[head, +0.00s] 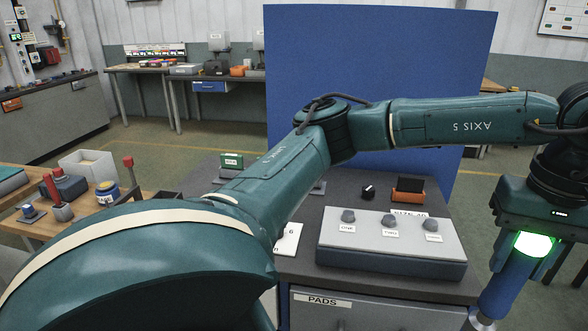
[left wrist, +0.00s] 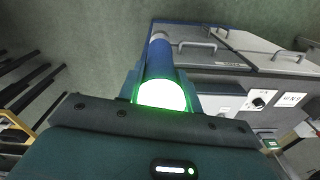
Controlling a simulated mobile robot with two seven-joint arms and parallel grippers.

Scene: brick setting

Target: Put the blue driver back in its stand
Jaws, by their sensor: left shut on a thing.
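My left gripper (head: 510,262) hangs at the far right of the head view, beyond the bench's right edge, pointing down. It is shut on the blue driver (head: 504,291), a blue cylinder that hangs tilted below it, with a grey lower end. In the left wrist view, the blue driver (left wrist: 158,58) sticks out from between the fingers, in front of a glowing green light. I cannot make out for certain which thing is the blue driver's stand. Red-handled tools stand in holders on the left table, one in a grey holder (head: 61,211). My right gripper is not in view.
A grey sloped panel (head: 390,260) with several knobs sits on the dark bench, above a drawer marked PADS (head: 370,310). A tall blue board (head: 380,60) stands behind. My left arm crosses the bench and hides part of it. Open floor lies right of the bench.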

